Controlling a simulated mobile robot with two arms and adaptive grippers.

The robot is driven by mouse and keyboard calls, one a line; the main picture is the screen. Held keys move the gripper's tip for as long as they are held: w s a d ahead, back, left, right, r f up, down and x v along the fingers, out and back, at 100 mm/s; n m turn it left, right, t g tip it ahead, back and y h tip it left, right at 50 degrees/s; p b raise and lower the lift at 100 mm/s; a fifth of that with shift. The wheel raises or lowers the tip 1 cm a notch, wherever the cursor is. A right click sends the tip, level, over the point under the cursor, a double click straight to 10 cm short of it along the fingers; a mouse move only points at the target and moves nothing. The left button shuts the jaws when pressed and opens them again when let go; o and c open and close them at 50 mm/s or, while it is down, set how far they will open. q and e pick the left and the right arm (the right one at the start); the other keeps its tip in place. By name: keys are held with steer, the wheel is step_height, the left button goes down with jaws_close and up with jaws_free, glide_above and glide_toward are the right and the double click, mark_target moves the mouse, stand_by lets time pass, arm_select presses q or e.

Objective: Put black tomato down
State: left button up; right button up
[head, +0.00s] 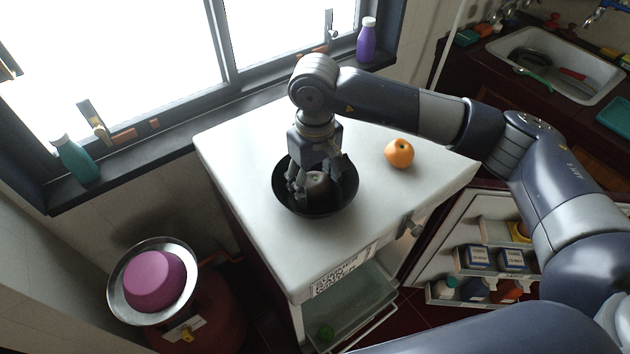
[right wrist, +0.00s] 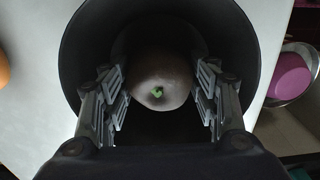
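The black tomato (head: 318,184) is a dark, round fruit inside a black bowl (head: 340,204) on the white counter. In the right wrist view the tomato (right wrist: 160,82) shows its small green stem, and the bowl's dark wall (right wrist: 80,45) surrounds it. My right gripper (head: 313,184) reaches down into the bowl from above. In the right wrist view its fingers (right wrist: 160,95) are on both sides of the tomato and appear to press on it. Whether the tomato touches the bowl's bottom is hard to tell. My left gripper is not in view.
An orange (head: 399,153) sits on the counter (head: 240,145) to the right of the bowl. A magenta bowl (head: 153,280) in a metal pan stands lower left. A window is behind, with a teal bottle (head: 76,160) and a purple bottle (head: 367,40). The counter's front is clear.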

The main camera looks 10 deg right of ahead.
mark_target(315, 179)
steer(key=shift+o, duration=0.9)
steer(key=shift+r+p, duration=0.25)
steer(key=shift+p, duration=0.1)
step_height(315, 179, up, 10)
steer(key=b, duration=0.3)
steer(key=shift+r+b, duration=0.25)
steer(key=shift+b, duration=0.05)
steer(key=shift+r, duration=0.7)
